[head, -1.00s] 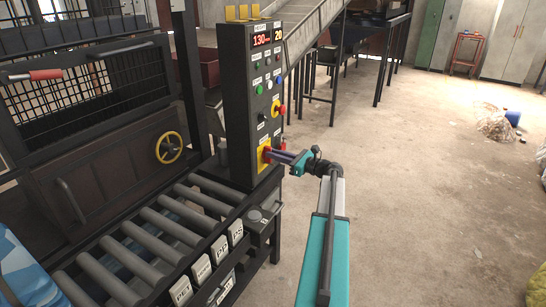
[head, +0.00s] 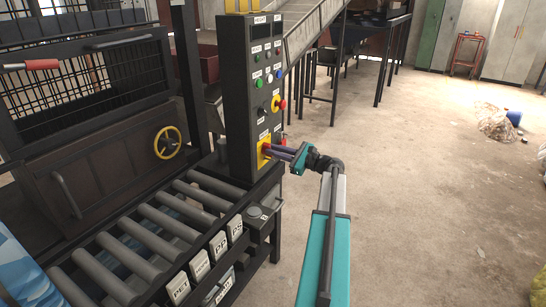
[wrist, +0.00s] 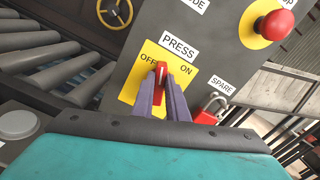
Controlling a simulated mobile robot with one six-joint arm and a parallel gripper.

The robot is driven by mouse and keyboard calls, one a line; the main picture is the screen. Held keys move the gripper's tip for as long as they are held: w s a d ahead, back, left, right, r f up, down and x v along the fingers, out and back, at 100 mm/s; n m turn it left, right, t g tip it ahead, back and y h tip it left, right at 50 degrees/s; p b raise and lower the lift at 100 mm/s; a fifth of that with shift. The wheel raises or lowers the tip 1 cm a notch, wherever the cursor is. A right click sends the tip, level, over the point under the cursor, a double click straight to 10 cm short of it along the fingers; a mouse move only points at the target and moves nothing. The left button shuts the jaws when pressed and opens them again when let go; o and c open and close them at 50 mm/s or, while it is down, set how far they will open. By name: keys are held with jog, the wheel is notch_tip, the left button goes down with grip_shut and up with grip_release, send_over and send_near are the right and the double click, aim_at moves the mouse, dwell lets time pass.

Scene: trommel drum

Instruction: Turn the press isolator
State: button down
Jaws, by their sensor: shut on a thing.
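The press isolator is a red handle (wrist: 161,78) on a yellow plate (wrist: 131,88), marked OFF and ON, under a PRESS label. In the head view the yellow plate (head: 263,153) is low on the dark control panel (head: 238,110). My gripper (wrist: 160,76) is shut on the red handle, with one purple finger on each side. In the wrist view the handle's tip lies between the words OFF and ON. In the head view my gripper (head: 271,151) reaches the plate from the right and hides most of the handle. The panel's display (head: 266,28) is dark.
A red emergency button (wrist: 272,25) is above right of the isolator, and a red padlock (wrist: 210,110) hangs beside it, near a SPARE label. The roller conveyor (head: 150,235) runs at the left. Open concrete floor (head: 420,190) lies to the right.

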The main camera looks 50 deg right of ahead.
jog(key=shift+s+a+f+n+b, duration=0.15)
jog(key=shift+f+n+b, duration=0.1)
jog(key=shift+n+b, duration=1.95)
jog(key=shift+w+a+f+n+b, duration=0.15)
jog(key=shift+f+n+b, duration=0.1)
jog(key=shift+n+b, duration=1.9)
jog(key=shift+s+a+f+n+b, duration=0.15)
jog(key=shift+f+n+b, duration=0.1)
jog(key=shift+n+b, duration=1.95)
jog(key=shift+n, duration=0.45)
jog(key=c, duration=1.7)
grip_release()
jog(key=shift+r, duration=0.15)
jog(key=shift+c, duration=0.2)
jog(key=shift+s+d, duration=0.1)
jog(key=shift+s, duration=0.05)
